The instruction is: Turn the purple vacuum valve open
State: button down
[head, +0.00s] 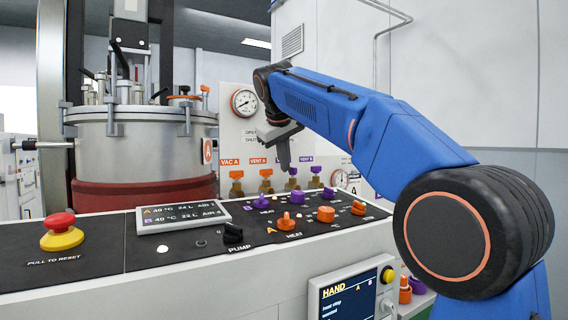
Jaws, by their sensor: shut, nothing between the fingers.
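On the pale panel behind the console stands a row of brass valves with coloured handles. The labels VAC A and VENT A are above the two orange ones. The purple valve (293,184) third from left is the vacuum valve by its place; its label is mostly hidden by my gripper. A second purple valve (316,171) to its right is under a purple vent label. My gripper (285,167) points down, its shut fingers empty, at the purple vacuum valve's handle and overlapping its left side in this view. I cannot tell whether they touch.
The orange VAC A valve (236,175) and orange vent valve (266,175) are close to the left. Below, the black console (190,259) carries orange and purple knobs and a red emergency button (61,225). A round gauge (244,102) is above; a steel vessel (140,140) stands left.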

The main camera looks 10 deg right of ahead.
jog(key=shift+w, duration=0.25)
jog(key=shift+d, duration=0.1)
jog(key=shift+s+d, duration=0.15)
